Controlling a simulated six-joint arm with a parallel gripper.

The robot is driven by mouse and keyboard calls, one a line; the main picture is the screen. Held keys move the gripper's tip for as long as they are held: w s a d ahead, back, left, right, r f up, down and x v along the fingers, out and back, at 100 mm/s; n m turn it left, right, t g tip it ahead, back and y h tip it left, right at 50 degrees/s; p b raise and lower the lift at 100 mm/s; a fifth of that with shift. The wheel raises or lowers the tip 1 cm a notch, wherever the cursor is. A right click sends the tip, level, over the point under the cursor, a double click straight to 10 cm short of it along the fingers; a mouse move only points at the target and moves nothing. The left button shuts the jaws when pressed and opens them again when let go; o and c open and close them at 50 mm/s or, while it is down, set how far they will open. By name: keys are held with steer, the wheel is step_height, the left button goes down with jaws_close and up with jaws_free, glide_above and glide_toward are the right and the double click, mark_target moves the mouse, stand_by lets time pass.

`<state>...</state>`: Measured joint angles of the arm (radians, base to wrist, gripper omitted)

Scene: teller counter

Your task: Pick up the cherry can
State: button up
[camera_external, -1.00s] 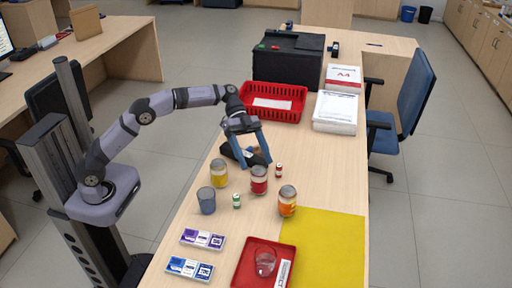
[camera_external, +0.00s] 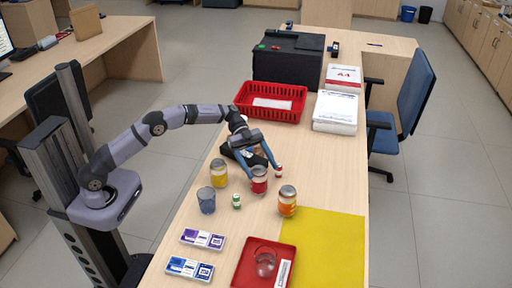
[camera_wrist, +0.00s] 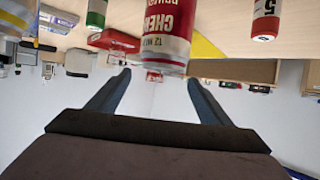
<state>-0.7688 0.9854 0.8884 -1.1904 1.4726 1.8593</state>
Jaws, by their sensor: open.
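The cherry can (camera_external: 259,186), red with a metal rim, stands upright on the counter among other cans. In the wrist view the can (camera_wrist: 168,30) shows upside down with its "CHERRY" lettering, ahead of the fingertips and roughly between their lines. My gripper (camera_external: 263,171) is open and empty, with its blue fingers tilted down at the can's far side. In the wrist view the gripper (camera_wrist: 160,77) has its fingers spread wide. I cannot tell whether a finger touches the can.
A yellow can (camera_external: 218,173) and an orange can (camera_external: 287,201) stand on either side. A small red battery-like cylinder (camera_external: 278,172) is close to the right finger; a small green one (camera_external: 237,202) and a blue-grey cup (camera_external: 206,200) are nearer. A red tray (camera_external: 247,270) lies in front.

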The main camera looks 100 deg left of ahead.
mark_target(263, 189)
steer(key=shift+f+p, duration=0.3)
steer(key=shift+f, duration=2.9)
step_height(263, 189, down, 2)
steer(key=shift+f, duration=0.15)
steer(key=shift+p+x, duration=0.35)
steer(key=shift+x, duration=0.65)
steer(key=shift+w+d+f, duration=0.25)
steer(key=shift+d+f, duration=0.05)
steer(key=shift+f, duration=0.05)
steer(key=c, duration=1)
steer(key=shift+r, duration=0.1)
steer(key=c, duration=0.4)
